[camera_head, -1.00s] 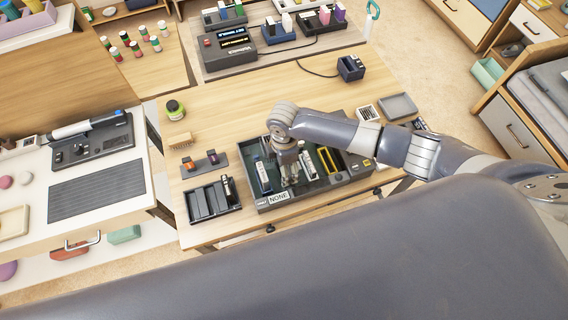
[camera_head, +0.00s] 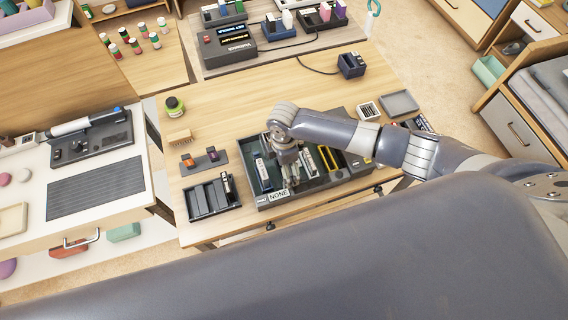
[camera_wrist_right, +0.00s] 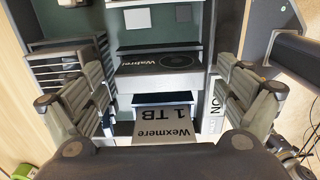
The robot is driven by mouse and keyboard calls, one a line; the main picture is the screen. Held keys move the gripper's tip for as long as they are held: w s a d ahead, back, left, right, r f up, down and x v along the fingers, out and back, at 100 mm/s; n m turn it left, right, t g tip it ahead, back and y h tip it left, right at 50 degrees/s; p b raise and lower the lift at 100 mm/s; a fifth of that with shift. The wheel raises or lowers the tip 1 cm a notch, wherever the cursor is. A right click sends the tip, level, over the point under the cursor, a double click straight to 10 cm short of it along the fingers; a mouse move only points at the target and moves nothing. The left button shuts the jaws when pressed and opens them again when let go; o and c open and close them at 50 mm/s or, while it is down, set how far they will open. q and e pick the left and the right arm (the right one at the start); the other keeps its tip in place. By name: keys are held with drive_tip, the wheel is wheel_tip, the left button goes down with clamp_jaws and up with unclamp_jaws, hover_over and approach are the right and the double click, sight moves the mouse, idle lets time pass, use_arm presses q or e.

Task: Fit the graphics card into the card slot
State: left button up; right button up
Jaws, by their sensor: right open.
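An open dark case (camera_head: 350,180) marked NONE stands on the wooden table. My right gripper (camera_head: 290,182) points down into it. In the right wrist view its fingers (camera_wrist_right: 168,105) are apart on either side. A dark card with a round fan shape and the word Watrel (camera_wrist_right: 165,62), seemingly the graphics card, lies across the middle. In the head view it may be the pale-edged piece (camera_head: 308,163) beside my gripper. A part labelled Wexmere 1 TB (camera_wrist_right: 168,130) is nearer the camera, between the fingers. The card slot cannot be made out. My left gripper is out of view.
A black slotted rack (camera_head: 207,200) stands left of the case. A grey tray (camera_head: 398,103) sits at the right. The table's middle is clear behind the case.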

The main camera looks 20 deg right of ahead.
wheel_tip(320, 180, up, 12)
idle(0.6)
idle(0.5)
